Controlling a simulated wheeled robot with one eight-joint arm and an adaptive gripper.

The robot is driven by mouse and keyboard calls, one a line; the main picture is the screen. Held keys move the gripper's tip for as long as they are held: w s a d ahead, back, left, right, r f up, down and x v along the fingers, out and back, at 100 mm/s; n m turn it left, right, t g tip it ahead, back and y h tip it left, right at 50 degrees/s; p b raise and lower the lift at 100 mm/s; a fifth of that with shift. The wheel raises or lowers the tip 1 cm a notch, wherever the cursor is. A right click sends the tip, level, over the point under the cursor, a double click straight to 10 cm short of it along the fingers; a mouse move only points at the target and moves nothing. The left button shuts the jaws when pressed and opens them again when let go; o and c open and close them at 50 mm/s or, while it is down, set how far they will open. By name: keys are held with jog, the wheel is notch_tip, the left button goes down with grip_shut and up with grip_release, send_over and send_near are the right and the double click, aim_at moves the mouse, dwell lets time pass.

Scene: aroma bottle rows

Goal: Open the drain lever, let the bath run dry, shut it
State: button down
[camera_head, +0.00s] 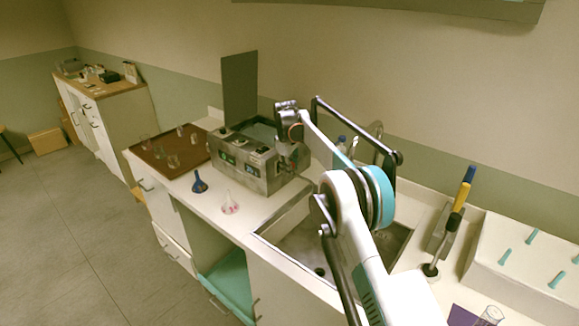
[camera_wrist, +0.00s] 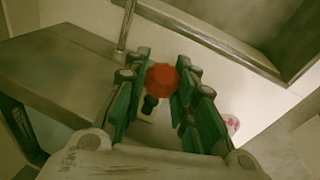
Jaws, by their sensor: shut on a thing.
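The bath (camera_head: 239,166) is a grey metal box on the counter with a control panel on its front. Its dark lid (camera_head: 239,88) stands upright. Its inside is partly visible, but I cannot tell the water level. My gripper (camera_head: 296,158) is at the bath's right end, where the arm hides the lever. In the wrist view, the green fingers of my gripper (camera_wrist: 163,70) are shut on a red knob (camera_wrist: 162,82), apparently the drain lever's handle. A dark stub shows below the knob. I cannot tell the lever's angle.
The sink (camera_head: 290,235) lies right of the bath, under my arm. A blue flask (camera_head: 199,184) and a pink-bottomed flask (camera_head: 230,206) stand in front of the bath. A brown tray (camera_head: 150,152) with glassware is to its left. A white rack (camera_head: 530,262) is far right.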

jog(key=c, duration=1.3)
grip_release()
jog(key=shift+a, duration=0.1)
jog(key=v, duration=1.2)
jog(key=shift+w, duration=0.1)
